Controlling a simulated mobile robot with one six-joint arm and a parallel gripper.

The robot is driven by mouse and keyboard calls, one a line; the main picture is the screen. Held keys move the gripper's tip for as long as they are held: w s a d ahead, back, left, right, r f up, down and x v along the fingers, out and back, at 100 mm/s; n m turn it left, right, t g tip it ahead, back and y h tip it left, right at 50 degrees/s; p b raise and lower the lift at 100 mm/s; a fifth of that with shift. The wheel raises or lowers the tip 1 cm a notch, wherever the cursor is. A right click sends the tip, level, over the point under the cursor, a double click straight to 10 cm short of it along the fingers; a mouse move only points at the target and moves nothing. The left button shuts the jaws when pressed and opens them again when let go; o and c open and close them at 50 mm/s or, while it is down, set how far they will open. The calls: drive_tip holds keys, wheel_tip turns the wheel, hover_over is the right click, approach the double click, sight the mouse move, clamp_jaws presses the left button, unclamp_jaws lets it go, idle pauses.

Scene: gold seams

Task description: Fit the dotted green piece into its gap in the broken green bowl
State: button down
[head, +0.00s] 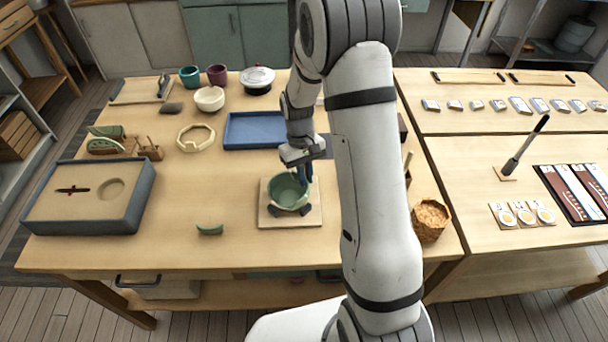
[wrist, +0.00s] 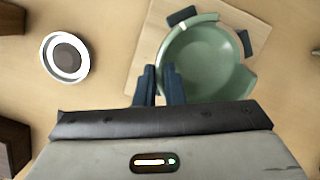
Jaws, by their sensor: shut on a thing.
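The broken green bowl (head: 288,192) sits upright on a pale square board (head: 262,216) with dark supports at its side. In the wrist view the bowl (wrist: 200,62) shows an uneven rim on its right side. My gripper (head: 304,172) is at the bowl's far right edge in the head view. In the wrist view its fingers (wrist: 160,80) are at the bowl's lower left wall, shut on a piece that they almost wholly hide. No dots can be made out. A loose curved green shard (head: 210,229) lies on the table left of the board.
A blue tray (head: 254,145) lies behind the bowl and a grey box (head: 50,220) stands far left. A woven basket (head: 430,220) is right of my arm.

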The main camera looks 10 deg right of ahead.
idle(0.4)
drive_tip(key=c, duration=1)
unclamp_jaws()
drive_tip(key=shift+o, duration=0.2)
drive_tip(key=shift+r+p, duration=1.95)
drive_tip(key=shift+r, duration=1.05)
drive_tip(key=shift+r, duration=0.25)
drive_tip(key=s+r+m+t, duration=0.1)
drive_tip(key=s+r+t, duration=0.1)
drive_tip(key=s+r, duration=0.35)
drive_tip(key=s+r+t, duration=0.1)
drive_tip(key=s+r, duration=0.1)
drive_tip(key=r, duration=0.6)
drive_tip(key=s+r+m+t, duration=0.1)
drive_tip(key=s+r+t, duration=0.2)
drive_tip(key=s, duration=0.9)
wheel_tip(320, 180, up, 4)
drive_tip(key=shift+s+d+f+m, duration=0.15)
drive_tip(key=shift+s+f+m, duration=0.1)
drive_tip(key=shift+m, duration=0.15)
